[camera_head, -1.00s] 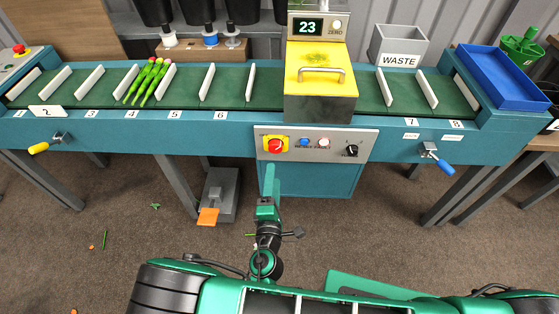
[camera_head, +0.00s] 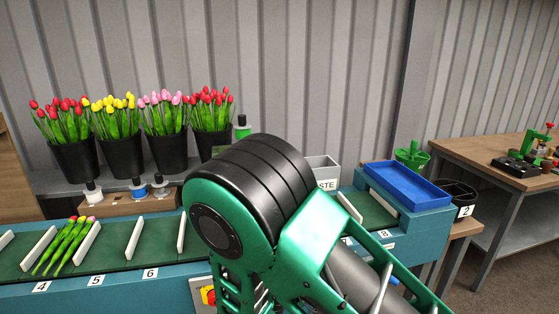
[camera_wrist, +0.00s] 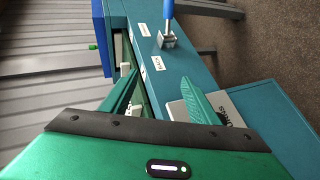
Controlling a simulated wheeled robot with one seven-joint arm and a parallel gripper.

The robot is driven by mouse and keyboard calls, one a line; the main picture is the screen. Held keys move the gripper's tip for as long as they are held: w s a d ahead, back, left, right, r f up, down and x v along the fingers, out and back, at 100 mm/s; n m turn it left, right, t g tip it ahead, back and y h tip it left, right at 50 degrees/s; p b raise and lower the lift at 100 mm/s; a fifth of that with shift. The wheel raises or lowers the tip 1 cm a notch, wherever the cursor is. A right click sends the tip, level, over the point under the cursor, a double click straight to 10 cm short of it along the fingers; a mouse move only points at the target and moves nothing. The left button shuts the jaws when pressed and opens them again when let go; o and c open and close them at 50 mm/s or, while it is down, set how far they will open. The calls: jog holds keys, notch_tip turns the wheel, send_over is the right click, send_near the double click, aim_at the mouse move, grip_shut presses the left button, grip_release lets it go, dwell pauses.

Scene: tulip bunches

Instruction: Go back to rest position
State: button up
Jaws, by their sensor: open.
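My gripper (camera_wrist: 160,86) shows in the wrist view. Its two green fingers are apart with nothing between them, in front of the teal conveyor side. In the head view my raised green and black arm fills the lower middle, and the gripper itself is hidden.
The teal conveyor (camera_head: 120,284) runs across the front. A blue tray (camera_head: 405,184) sits at its right end beside a grey waste bin (camera_head: 322,172), partly hidden by my arm. Black buckets of tulips (camera_head: 121,155) stand behind. A wooden workbench (camera_head: 500,172) is at right.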

jog(key=s+d+r+m+g+y, duration=0.1)
jog(key=s+d+r+m+g, duration=0.25)
jog(key=d, duration=0.45)
jog(key=s+d+r+m+g+y, duration=0.1)
jog(key=s+d+r+m+g, duration=0.2)
jog(key=d, duration=0.4)
jog(key=s+d+r+m+g+y, duration=0.1)
jog(key=s+d+r+m+g, duration=0.2)
jog(key=d, duration=0.5)
jog(key=s+d+r+m+y, duration=0.2)
jog(key=s+r+y, duration=0.1)
jog(key=s, duration=0.8)
jog(key=s+d+r+m+y, duration=0.2)
jog(key=s+r+y, duration=0.1)
jog(key=s, duration=0.7)
jog(key=shift+s+r+m, duration=0.35)
jog(key=shift+r, duration=0.3)
jog(key=shift+w+f+g, duration=0.25)
jog(key=shift+w, duration=0.35)
